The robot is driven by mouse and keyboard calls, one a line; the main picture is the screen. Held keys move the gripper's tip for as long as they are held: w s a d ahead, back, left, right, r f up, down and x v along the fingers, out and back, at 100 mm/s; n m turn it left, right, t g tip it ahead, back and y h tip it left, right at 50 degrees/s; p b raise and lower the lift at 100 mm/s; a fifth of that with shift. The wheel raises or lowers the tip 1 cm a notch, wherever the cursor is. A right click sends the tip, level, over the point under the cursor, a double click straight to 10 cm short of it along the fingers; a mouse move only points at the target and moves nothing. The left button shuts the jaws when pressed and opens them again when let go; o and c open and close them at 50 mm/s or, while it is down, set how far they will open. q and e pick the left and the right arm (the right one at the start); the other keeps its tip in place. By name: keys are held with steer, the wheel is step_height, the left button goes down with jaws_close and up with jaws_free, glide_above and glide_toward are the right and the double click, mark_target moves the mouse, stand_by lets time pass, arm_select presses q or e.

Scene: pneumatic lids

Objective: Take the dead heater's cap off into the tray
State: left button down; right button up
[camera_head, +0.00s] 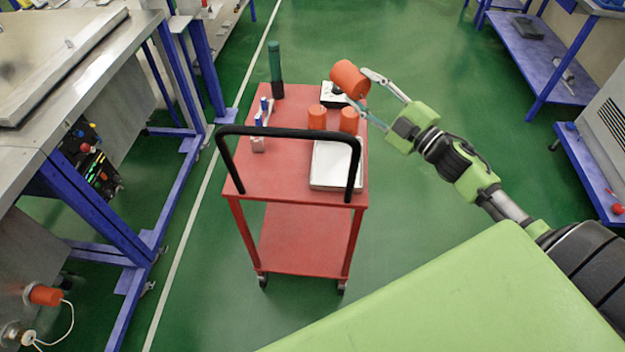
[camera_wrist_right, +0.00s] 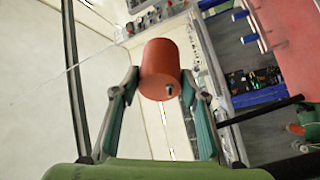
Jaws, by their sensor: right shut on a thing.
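My right gripper (camera_head: 358,87) is shut on an orange cap (camera_head: 347,77), held tilted in the air above the far right corner of the red cart. In the right wrist view the cap (camera_wrist_right: 160,65) sits between the two fingers (camera_wrist_right: 158,100), with a small dark stub at its near end. The white tray (camera_head: 334,180) lies on the cart's near right part and looks empty. At lower left, an orange cylinder (camera_head: 46,296) sits on a machine, above a pale metallic fitting (camera_head: 16,334) with a white cord. I cannot tell which is the dead heater. My left gripper is not in view.
The red cart (camera_head: 275,180) has a black handle (camera_head: 290,132) across its near side. Two orange cylinders (camera_head: 317,117) (camera_head: 349,120), a dark green bottle (camera_head: 275,65) and small blue-topped items (camera_head: 260,118) stand on it. A steel bench (camera_head: 100,60) is at left. Green floor is clear around the cart.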

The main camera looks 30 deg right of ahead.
steer(key=o, duration=1.2)
steer(key=shift+w+a, duration=0.1)
steer(key=v, duration=1.2)
